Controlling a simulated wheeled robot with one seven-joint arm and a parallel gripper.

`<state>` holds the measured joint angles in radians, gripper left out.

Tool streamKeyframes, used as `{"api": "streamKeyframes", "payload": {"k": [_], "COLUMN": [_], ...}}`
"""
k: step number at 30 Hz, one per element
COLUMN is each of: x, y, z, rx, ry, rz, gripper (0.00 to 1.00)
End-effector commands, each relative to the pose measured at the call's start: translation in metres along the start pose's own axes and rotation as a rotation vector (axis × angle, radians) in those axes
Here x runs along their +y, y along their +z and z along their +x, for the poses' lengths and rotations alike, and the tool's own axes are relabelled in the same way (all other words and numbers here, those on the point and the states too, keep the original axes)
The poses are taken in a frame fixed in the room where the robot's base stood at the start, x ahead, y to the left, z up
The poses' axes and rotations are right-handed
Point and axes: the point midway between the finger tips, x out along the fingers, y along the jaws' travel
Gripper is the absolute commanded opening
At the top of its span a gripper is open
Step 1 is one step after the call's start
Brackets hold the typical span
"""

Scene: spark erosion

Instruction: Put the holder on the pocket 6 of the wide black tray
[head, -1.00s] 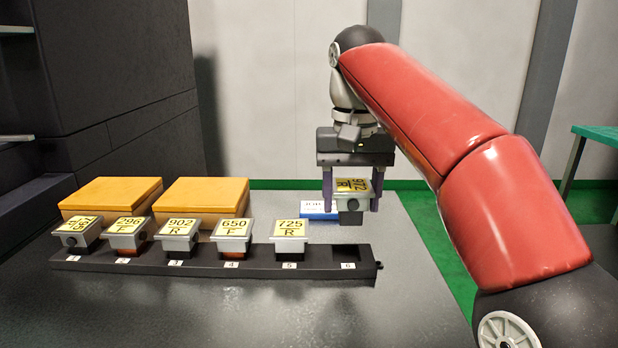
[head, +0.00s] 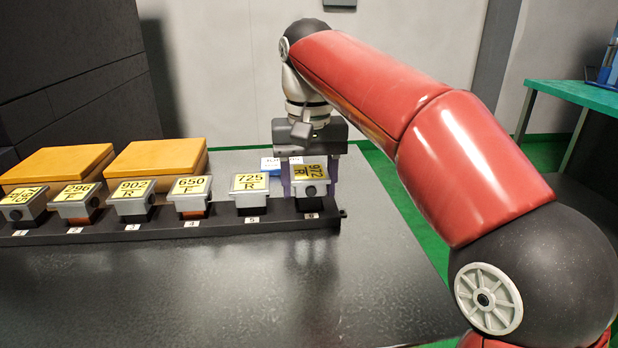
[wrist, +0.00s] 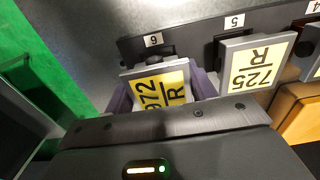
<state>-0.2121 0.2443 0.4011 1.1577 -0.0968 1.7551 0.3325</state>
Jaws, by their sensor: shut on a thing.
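The holder (head: 311,180) is a grey block with a yellow label reading 972 R. It sits at pocket 6, at the right end of the wide black tray (head: 170,231); how fully it is seated I cannot tell. My gripper (head: 309,174) is shut on it, with a purple finger on either side. In the wrist view the holder (wrist: 160,92) is between the fingers, beside the label 6. The pocket itself is hidden under the holder.
Holder 725 R (head: 252,186) stands in pocket 5, close on the left. Several other holders fill the pockets further left. Two orange boxes (head: 157,160) and a blue-and-white block (head: 270,164) lie behind the tray. The table in front is clear.

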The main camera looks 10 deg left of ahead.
Motion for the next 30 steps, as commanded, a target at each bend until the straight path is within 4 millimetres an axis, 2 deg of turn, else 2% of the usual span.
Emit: {"api": "streamKeyframes", "payload": {"k": [11,29,30], "x": [0.0,0.0,0.0], "y": [0.0,0.0,0.0], "z": [0.0,0.012,0.011], "rx": [0.001,0.0,0.001], "ry": [0.0,0.0,0.0], "rz": [0.0,0.0,0.0], "gripper": [0.19,0.19,0.6]}}
